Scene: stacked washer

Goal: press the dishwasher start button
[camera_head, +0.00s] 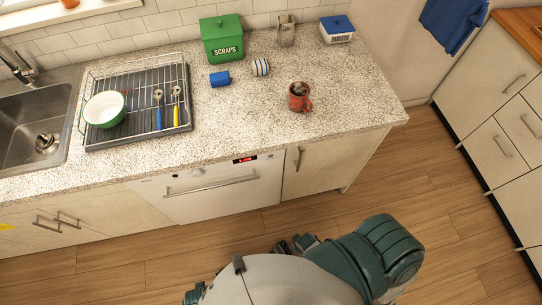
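The white dishwasher (225,202) is built in under the granite counter, left of centre in the head view. Its door looks shut, with a long bar handle (210,185) across the upper front. A small lit red display (245,159) sits at the right of its top panel. Small marks show along that panel, but I cannot single out the start button. Dark parts, possibly my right gripper (296,244), show at the lower middle, in front of and apart from the dishwasher. Their finger state is unclear. I cannot make out my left gripper.
A dish rack (140,100) holds a green bowl (104,109) and utensils beside the sink (35,125). Wooden floor (130,262) before the dishwasher is clear.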

